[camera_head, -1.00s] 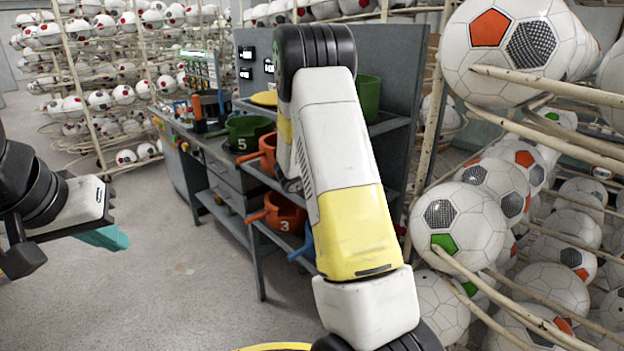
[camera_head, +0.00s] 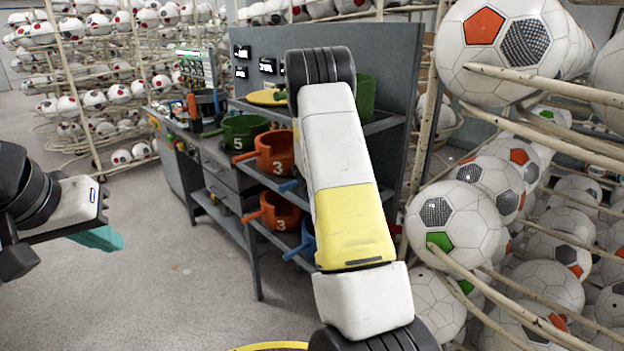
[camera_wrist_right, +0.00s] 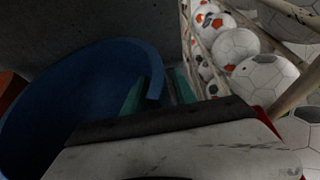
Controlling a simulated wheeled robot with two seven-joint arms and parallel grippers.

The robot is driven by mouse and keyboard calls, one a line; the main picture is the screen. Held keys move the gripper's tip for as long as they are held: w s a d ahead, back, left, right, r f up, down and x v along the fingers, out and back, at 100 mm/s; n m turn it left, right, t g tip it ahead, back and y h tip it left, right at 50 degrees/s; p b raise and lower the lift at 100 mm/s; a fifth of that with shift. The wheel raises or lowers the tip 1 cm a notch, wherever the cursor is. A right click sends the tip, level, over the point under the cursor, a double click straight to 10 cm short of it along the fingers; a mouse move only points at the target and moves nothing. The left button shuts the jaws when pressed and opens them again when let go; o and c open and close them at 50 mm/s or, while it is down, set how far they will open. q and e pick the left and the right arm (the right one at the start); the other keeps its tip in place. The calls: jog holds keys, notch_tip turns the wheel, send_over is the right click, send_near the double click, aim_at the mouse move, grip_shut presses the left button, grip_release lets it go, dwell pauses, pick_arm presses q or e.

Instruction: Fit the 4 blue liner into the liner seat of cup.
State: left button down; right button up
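In the right wrist view a large blue round piece (camera_wrist_right: 75,100) with a curved wall fills the left side. My right gripper (camera_wrist_right: 158,92) has one teal finger inside this wall and one outside it, with a narrow dark gap beside the outer finger. No number shows on the blue piece. In the head view my right gripper is hidden behind my own arm. Blue parts show beside that arm at the middle shelf (camera_head: 290,186) and the lower shelf (camera_head: 304,245). My left gripper (camera_head: 100,238) is at the left, away from the shelves; its finger gap is unclear.
The grey shelf unit (camera_head: 258,270) holds a green cup marked 5 (camera_head: 243,131), an orange cup marked 3 (camera_head: 277,154), and another orange 3 (camera_head: 281,212) below. Ball racks (camera_head: 470,260) stand close on the right.

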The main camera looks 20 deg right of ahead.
grip_shut()
jog(key=shift+r, duration=0.1)
dwell(1.1)
